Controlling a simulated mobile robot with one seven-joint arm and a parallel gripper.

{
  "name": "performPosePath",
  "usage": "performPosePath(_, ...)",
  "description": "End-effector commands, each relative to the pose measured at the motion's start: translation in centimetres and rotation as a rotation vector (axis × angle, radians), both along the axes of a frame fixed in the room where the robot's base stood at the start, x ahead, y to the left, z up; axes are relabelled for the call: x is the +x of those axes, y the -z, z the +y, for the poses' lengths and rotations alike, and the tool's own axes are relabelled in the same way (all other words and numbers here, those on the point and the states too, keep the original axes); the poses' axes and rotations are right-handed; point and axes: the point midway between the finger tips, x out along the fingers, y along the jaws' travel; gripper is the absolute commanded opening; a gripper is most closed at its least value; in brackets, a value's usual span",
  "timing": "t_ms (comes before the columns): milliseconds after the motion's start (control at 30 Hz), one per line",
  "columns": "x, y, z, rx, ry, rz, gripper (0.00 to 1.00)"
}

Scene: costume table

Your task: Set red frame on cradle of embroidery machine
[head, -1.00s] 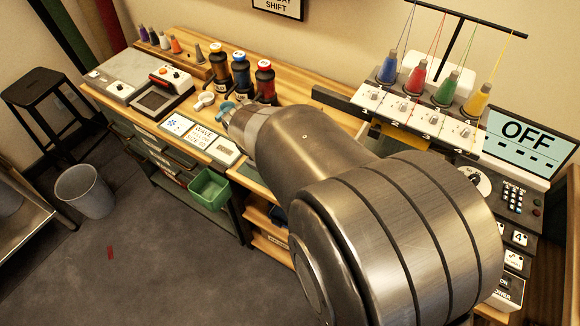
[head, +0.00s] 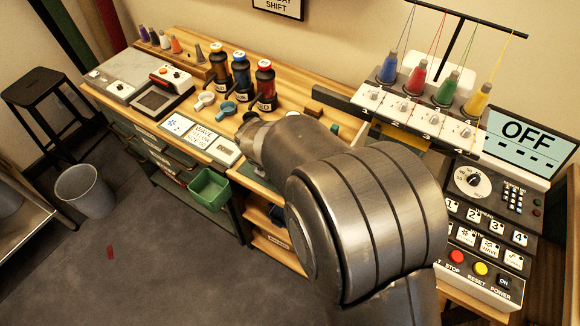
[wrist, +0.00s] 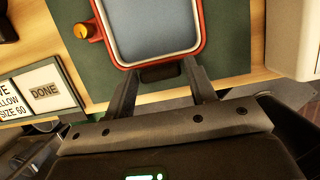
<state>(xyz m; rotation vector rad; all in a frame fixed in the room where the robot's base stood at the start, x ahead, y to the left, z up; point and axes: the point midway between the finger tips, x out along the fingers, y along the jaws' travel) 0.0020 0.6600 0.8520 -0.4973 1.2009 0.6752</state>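The red frame (wrist: 197,48) lies on a dark green mat in the wrist view, with blue-grey cloth inside and a brass knob (wrist: 81,31) on its left side. A dark tab (wrist: 161,73) sticks out from its near edge. My gripper (wrist: 161,80) is open, with one finger on each side of the tab; I cannot tell whether they touch it. In the head view my arm hides the frame and the fingertips. The embroidery machine (head: 418,118) stands at the right, with coloured thread cones on top. I cannot make out its cradle behind my arm.
Label cards (head: 200,138) lie along the table front. A green bin (head: 209,188) hangs below. The control panel (head: 485,225) is at the right, beneath an OFF screen (head: 527,142).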

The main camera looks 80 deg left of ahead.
Motion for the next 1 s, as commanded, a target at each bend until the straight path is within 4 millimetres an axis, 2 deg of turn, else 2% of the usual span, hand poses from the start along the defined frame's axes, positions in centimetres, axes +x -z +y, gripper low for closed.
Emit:
performPosePath(67, 0.0, 0.0, 0.0, 0.0, 0.0, 0.0, 0.44)
performPosePath(333, 0.0, 0.0, 0.0, 0.0, 0.0, 0.0, 0.22)
performPosePath(567, 0.0, -0.6, 0.0, 0.001, 0.0, 0.001, 0.21)
performPosePath(1000, 0.0, -4.0, 0.0, 0.001, 0.001, 0.001, 0.21)
